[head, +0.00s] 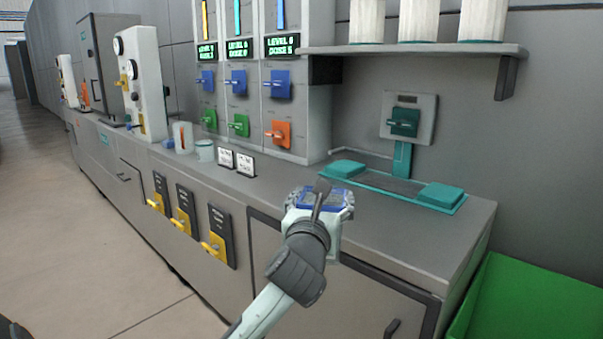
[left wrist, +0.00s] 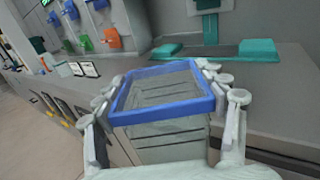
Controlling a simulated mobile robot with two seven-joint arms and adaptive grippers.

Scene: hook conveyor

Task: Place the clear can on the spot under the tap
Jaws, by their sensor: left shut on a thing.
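My left gripper (head: 320,203) is shut on a see-through, square can with a blue rim (left wrist: 162,113). Its fingers clasp the can on both sides, and the can looks roughly upright with its open top showing. In the head view my gripper and wrist hide most of the can. It is at the counter's front edge, nearer than the teal-edged plate; I cannot tell its height. A teal tap-like fitting (head: 404,122) is on the wall above the plate (head: 384,183). No marked spot shows clearly. My right gripper is not in view.
Teal blocks (head: 343,168) (head: 440,196) flank the plate. Dispensers with blue, green and orange handles (head: 278,133) stand to the left. Small cups (head: 205,151) and label cards (head: 245,165) sit on the counter. A shelf (head: 420,50) overhangs behind. A green bin (head: 525,300) stands at right.

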